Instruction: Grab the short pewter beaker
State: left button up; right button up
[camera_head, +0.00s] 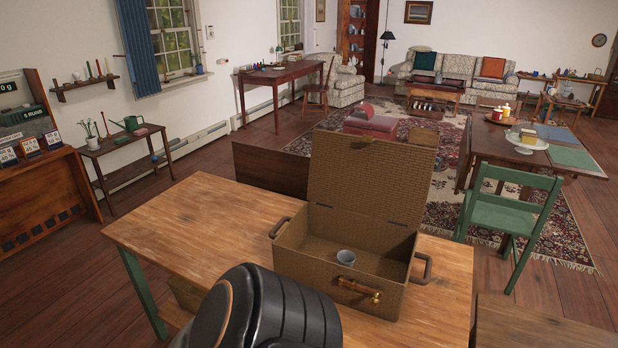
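A small grey beaker (346,257), which looks like the short pewter beaker, stands upright inside an open wicker basket (292,262). It is near the basket's front wall, and that wall may hide its lower part. The basket stands on a wooden table (185,220), with its lid (370,175) raised at the back. A black part of my own body fills the bottom middle of the view, just in front of the basket. Neither of my grippers shows.
The basket has side handles and a front handle (358,288). The tabletop left of the basket is clear. A green chair (510,205) stands behind to the right, near another table with a cake stand (527,142). Another wooden surface (540,325) lies at bottom right.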

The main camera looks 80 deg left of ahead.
aim_at(346, 258)
jog(key=u, duration=1.5)
